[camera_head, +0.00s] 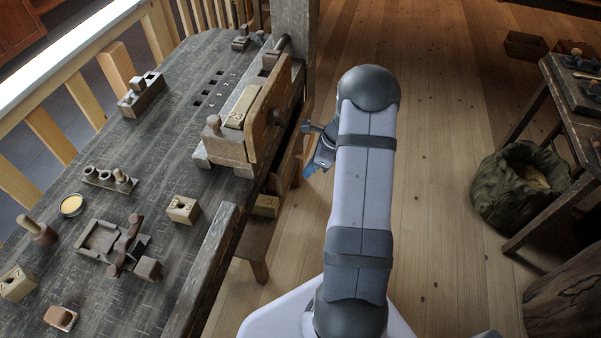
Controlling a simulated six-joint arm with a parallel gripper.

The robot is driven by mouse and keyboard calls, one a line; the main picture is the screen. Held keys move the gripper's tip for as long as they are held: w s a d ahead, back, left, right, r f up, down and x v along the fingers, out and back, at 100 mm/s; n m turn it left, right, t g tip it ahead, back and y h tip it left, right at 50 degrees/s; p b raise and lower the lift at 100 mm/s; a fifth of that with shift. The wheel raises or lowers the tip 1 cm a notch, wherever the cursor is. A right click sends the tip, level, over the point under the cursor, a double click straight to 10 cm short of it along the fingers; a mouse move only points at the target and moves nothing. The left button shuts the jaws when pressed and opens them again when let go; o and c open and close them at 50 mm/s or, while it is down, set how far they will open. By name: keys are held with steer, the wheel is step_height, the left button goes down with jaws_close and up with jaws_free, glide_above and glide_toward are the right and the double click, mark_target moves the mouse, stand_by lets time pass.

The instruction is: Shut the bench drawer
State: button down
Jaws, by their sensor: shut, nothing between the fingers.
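The bench drawer (284,177) appears to stick out from the right side of the workbench, below the wooden vise. Only a narrow wooden part of it shows; the vise and bench edge hide the rest, so how far it is open cannot be told. My gripper (308,168) is shut and empty. It is just right of the drawer, partly hidden behind my own arm. Whether it touches the drawer cannot be told.
The workbench (75,165) carries several wooden blocks and tools. A vise (262,110) overhangs its right edge. A sack (520,188) stands by a side table (575,100). The middle floor is clear.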

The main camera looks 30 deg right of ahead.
mark_target(286, 176)
steer(key=v, duration=0.7)
steer(key=s+d+f+m+t+y+b, duration=0.1)
steer(key=s+d+f+m+b, duration=0.2)
steer(key=f+b, duration=0.5)
steer(key=s+d+f+m+b, duration=0.2)
steer(key=s+d+f+b, duration=0.3)
steer(key=f, duration=0.7)
steer(key=s+f+m+t+y+b, duration=0.15)
steer(key=s+f+b, duration=0.35)
steer(key=f, duration=0.5)
steer(key=w+a+r+n+t+y, duration=0.1)
steer(key=w+r+n+t+y, duration=0.2)
steer(key=r, duration=0.6)
steer(key=w+a+r+n+t+y, duration=0.2)
steer(key=w+r+n+t+y, duration=0.1)
steer(key=r, duration=0.6)
steer(key=shift+w+t+y, duration=0.55)
steer(key=shift+w, duration=0.2)
steer(key=shift+a+n, duration=0.1)
steer(key=shift+n, duration=0.15)
steer(key=p+x, duration=0.1)
steer(key=x, duration=1.3)
